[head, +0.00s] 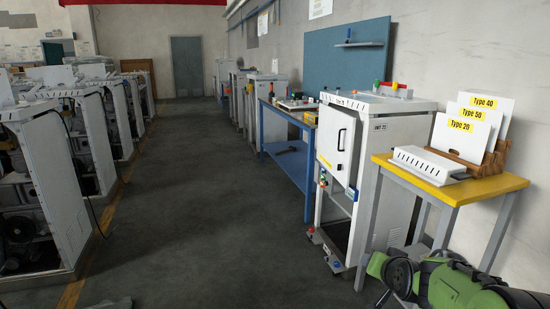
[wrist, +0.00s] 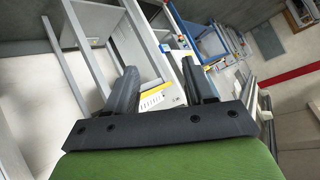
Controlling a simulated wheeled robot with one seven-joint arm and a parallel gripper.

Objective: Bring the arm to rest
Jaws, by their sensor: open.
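My arm, green and black, is folded low at the bottom right of the head view. My gripper (wrist: 165,80) shows in the wrist view with its two dark fingers apart and nothing between them. In the head view the fingers cannot be made out clearly. The gripper is apart from the furniture; the yellow-topped table shows beyond the fingers in the wrist view.
A yellow-topped table (head: 437,181) beside my arm holds a white slotted panel (head: 428,163) and upright labelled panels (head: 474,126). A white dispenser frame (head: 393,150) stands beyond it, then a blue workbench (head: 288,145). Frames line the left. The middle floor (head: 200,190) is clear.

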